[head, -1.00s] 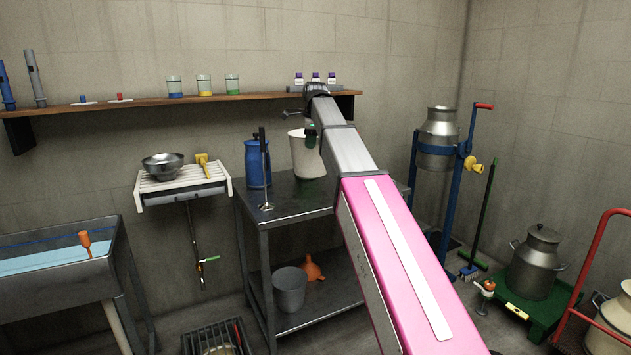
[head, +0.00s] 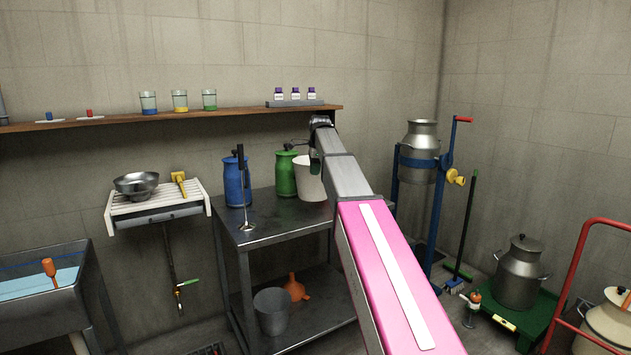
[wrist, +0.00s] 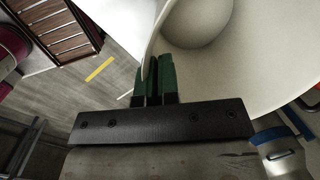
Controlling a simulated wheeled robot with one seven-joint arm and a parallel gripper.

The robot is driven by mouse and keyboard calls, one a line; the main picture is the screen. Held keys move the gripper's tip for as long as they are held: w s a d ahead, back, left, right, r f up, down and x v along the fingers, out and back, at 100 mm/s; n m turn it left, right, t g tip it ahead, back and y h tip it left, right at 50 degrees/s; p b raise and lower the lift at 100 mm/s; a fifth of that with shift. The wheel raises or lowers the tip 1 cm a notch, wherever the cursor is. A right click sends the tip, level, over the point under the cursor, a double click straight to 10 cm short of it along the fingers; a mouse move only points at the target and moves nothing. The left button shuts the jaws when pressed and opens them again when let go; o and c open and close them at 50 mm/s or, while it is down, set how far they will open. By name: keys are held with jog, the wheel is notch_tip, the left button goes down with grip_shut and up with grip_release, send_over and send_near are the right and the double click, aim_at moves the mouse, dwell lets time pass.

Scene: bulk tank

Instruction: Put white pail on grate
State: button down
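The white pail (head: 310,180) is at the right of the steel table in the head view, partly hidden by my arm. My gripper (head: 315,160) is at its rim. In the wrist view the green fingers (wrist: 153,85) are closed with the pail's wall between them, and the pale pail (wrist: 245,60) fills the upper right. I cannot tell how far its base is above the table. A dark grate (head: 208,349) barely shows on the floor at the bottom edge of the head view. A brown slatted frame (wrist: 60,30) shows in the wrist view; I cannot tell whether it is the grate.
A blue can (head: 235,182) and a green can (head: 286,174) stand on the steel table (head: 265,238), with a dipper near the blue one. A grey bucket (head: 271,312) and orange funnel (head: 295,288) are on its lower shelf. A stand (head: 437,205) with a milk can is at right.

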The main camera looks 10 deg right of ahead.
aim_at(314, 179)
jog(key=shift+w+d+f, duration=0.1)
jog(key=shift+d+f, duration=0.1)
jog(key=shift+f, duration=1.9)
jog(key=c, duration=1.4)
grip_release()
jog(key=shift+f, duration=0.1)
jog(key=shift+o, duration=0.2)
